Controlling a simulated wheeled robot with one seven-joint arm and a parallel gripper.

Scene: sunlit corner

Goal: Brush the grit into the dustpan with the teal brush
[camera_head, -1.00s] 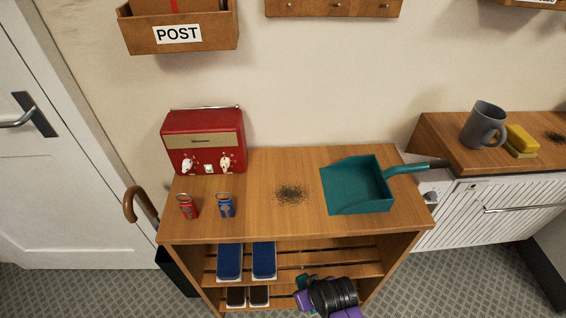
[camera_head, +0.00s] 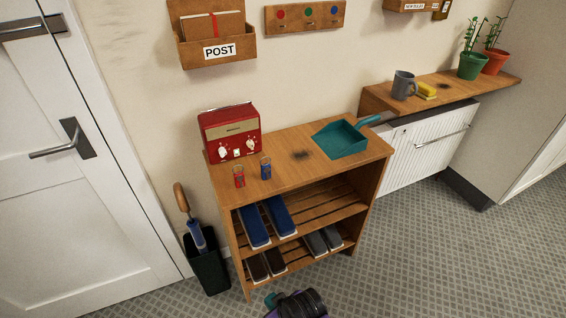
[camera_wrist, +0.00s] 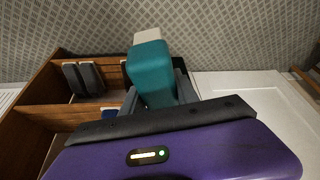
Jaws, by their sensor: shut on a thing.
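The grit (camera_head: 302,155) is a small dark patch on the wooden top of the shoe unit (camera_head: 330,178). The teal dustpan (camera_head: 342,141) lies just right of it, its handle pointing right toward the wall. My gripper (camera_wrist: 157,88) is shut on the teal brush (camera_wrist: 150,72), whose pale end points away from my wrist. In the head view my purple and black wrist is at the bottom edge, low in front of the unit and well apart from the grit; a bit of teal shows beside it.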

